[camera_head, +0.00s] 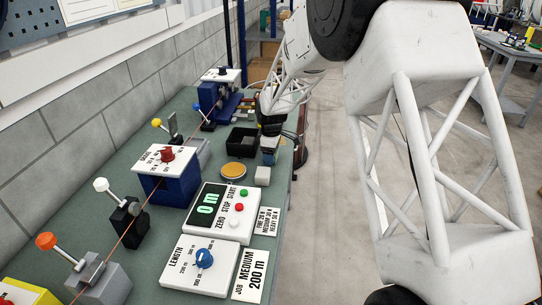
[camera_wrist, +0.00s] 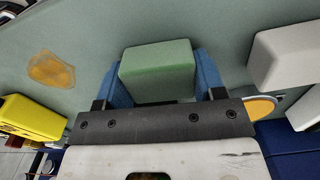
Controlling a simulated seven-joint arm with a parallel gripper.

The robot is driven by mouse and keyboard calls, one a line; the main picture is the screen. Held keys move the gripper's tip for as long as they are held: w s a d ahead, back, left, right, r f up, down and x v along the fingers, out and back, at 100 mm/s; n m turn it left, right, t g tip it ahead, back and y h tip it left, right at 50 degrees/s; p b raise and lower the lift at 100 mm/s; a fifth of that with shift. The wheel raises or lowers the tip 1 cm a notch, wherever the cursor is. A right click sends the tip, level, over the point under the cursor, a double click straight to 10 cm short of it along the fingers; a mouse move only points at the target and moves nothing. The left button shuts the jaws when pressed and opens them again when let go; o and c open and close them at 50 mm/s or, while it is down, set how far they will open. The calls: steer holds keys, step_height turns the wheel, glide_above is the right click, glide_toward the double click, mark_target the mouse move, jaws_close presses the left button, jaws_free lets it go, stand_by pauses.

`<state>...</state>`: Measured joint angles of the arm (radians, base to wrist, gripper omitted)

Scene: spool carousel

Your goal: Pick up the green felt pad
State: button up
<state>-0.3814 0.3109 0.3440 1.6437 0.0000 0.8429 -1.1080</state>
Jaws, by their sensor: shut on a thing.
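The green felt pad (camera_wrist: 157,70) is a pale green block with rounded edges. In the wrist view it sits between the two blue fingers of my gripper (camera_wrist: 160,78), which is shut on it with a finger against each side. In the head view my gripper (camera_head: 269,153) points down over the right side of the green bench, beside the black tray. There the pad cannot be made out clearly behind the fingers. I cannot tell whether the pad touches the bench top.
A white block (camera_head: 263,175) and a yellow disc (camera_head: 234,171) lie close to my gripper. A black tray (camera_head: 242,142) stands just left of it. The control box (camera_head: 222,212) with buttons is nearer the front. The bench's right edge is close.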

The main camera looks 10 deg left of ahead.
steer(key=shift+r, duration=0.1)
steer(key=shift+r, duration=1.45)
steer(key=shift+s+r, duration=0.2)
steer(key=shift+r, duration=0.05)
steer(key=s+d, duration=0.2)
steer(key=s, duration=0.2)
steer(key=s+d+r, duration=0.1)
steer(key=s+d, duration=0.1)
steer(key=s, duration=0.3)
steer(key=s+d, duration=0.1)
steer(key=s, duration=0.4)
steer(key=shift+s+d+r, duration=0.2)
steer(key=shift+s+d, duration=0.05)
steer(key=shift+d, duration=0.15)
